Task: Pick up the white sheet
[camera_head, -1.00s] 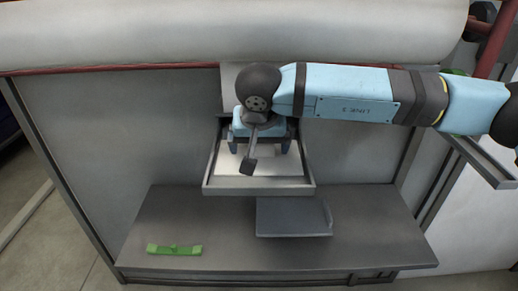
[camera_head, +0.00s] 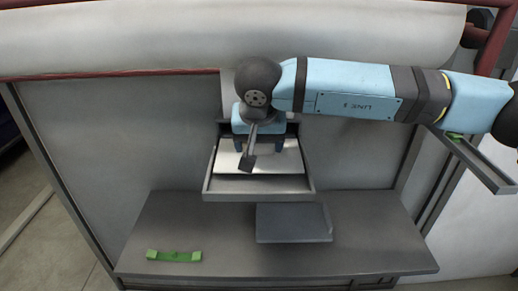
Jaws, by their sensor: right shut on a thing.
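The white sheet (camera_head: 284,161) is a flat, pale rectangle in the head view, at the shallow grey tray (camera_head: 258,194). My right gripper (camera_head: 259,149) is above the tray, pointing down, with its blue fingers on either side of the sheet's far part. It is shut on the sheet. The gripper body and a dark bracket hide part of the sheet. I cannot tell how far the sheet is above the tray floor. My left gripper is not in view.
The tray juts out over a grey shelf (camera_head: 190,225). On the shelf are a green piece (camera_head: 174,256) at the left and a dark grey flat tray (camera_head: 290,223) in the middle. A large white roll (camera_head: 150,40) and a red bar cross the top. Another narrow tray (camera_head: 485,165) is at the right.

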